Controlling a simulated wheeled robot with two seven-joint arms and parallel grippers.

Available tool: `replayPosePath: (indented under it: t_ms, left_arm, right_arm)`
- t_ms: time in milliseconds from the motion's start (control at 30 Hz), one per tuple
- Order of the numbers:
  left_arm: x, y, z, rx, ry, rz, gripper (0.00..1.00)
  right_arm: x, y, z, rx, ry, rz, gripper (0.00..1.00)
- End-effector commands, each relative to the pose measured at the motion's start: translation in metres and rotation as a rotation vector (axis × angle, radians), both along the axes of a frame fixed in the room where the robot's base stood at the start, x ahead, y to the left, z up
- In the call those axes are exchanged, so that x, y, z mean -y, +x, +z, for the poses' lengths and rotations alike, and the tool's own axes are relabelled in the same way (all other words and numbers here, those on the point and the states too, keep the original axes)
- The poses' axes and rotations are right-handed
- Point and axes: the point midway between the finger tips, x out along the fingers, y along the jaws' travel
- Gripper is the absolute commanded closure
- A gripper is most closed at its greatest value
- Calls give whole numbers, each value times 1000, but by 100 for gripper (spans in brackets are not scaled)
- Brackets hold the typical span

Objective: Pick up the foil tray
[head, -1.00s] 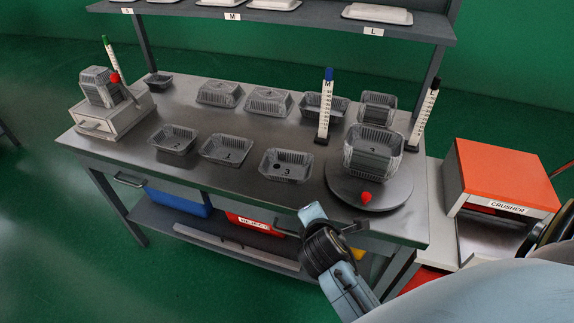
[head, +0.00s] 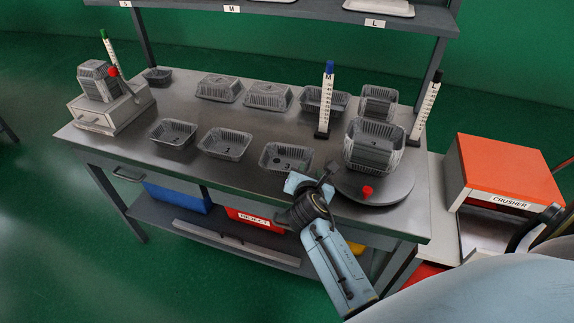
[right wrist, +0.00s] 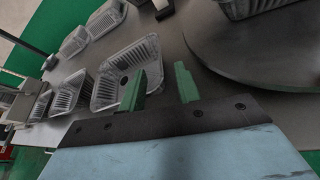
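Several grey foil trays stand on the metal table. The nearest to my right gripper (head: 318,181) is an open, upright tray (head: 266,158) at the front, with a dark spot on its floor. It also shows in the right wrist view (right wrist: 107,92), just beyond the fingers. My right gripper is open and empty at the table's front edge, with its green fingers apart in the right wrist view (right wrist: 160,87). It overlaps the tray's near right corner in the head view; contact cannot be told. Two more open trays (head: 224,143) (head: 173,133) stand to its left. My left gripper is out of view.
A tray stack (head: 372,156) stands on a round plate (head: 390,190) with a red knob, right of my gripper. A blue-topped marked post (head: 326,105) stands behind. Upside-down trays (head: 219,88) lie further back. An orange crusher (head: 508,170) is at the right.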

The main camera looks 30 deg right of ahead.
Motion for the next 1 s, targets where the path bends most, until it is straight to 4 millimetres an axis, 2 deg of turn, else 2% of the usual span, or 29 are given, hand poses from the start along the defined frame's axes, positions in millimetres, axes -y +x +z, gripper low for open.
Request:
replayPosePath:
  t_ms: [400,667,733,933,1000]
  left_arm:
    - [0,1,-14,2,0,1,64]
    - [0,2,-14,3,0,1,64]
    - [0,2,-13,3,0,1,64]
    - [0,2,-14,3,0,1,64]
    - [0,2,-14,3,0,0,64]
  right_arm:
    - [29,38,-19,0,1,-1,67]
    - [31,41,-20,0,1,0,67]
    - [31,41,-20,0,1,0,73]
    - [30,41,-20,0,1,0,99]
    - [30,41,-20,0,2,0,100]
